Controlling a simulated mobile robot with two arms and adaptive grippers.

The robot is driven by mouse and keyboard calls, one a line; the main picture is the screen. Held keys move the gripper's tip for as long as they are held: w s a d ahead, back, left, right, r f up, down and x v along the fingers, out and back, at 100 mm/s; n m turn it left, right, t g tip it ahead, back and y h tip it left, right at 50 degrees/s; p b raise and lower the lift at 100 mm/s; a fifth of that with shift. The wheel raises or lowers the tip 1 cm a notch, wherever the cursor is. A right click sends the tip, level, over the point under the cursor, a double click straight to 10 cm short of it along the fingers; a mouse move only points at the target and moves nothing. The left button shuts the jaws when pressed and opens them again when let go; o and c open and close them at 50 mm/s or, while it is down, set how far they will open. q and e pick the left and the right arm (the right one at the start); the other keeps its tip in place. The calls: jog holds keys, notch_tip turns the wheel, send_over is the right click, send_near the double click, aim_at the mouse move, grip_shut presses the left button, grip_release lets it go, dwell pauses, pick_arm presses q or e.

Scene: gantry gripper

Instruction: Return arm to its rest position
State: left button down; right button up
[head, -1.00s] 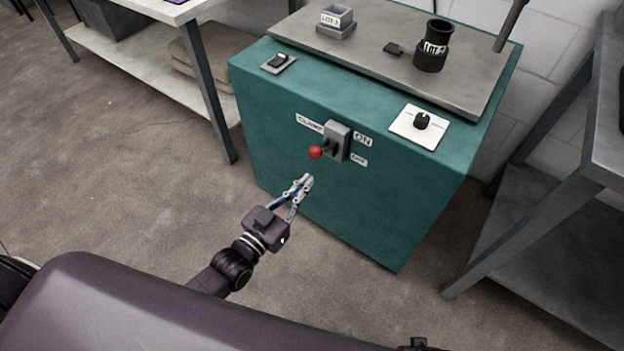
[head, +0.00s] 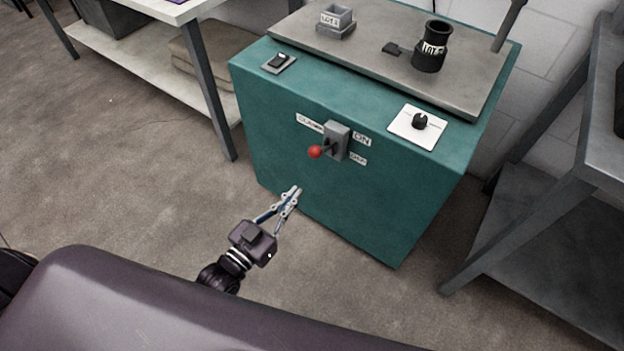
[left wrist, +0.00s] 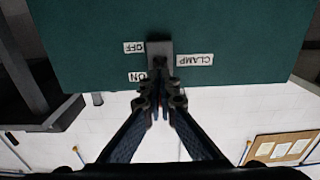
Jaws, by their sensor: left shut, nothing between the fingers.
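My left gripper (head: 291,193) is shut and empty in the head view, low in front of the teal cabinet (head: 400,215) and apart from it. Its closed fingers also show in the left wrist view (left wrist: 160,100). The clamp lever, with a red ball knob (head: 315,152), sticks out of a grey switch housing (head: 338,140) on the cabinet front, above and right of the fingertips. Labels by the housing read CLAMP, ON and OFF. In the left wrist view the housing (left wrist: 159,48) appears upside down beyond the fingers. My right gripper is not in view.
On the cabinet top stand a grey tray (head: 335,30), a black cup (head: 430,55), a rocker switch (head: 278,62) and a dial plate (head: 405,125). A bench (head: 150,95) stands at left, a grey table (head: 560,210) at right. Bare floor (head: 110,180) lies left of the cabinet.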

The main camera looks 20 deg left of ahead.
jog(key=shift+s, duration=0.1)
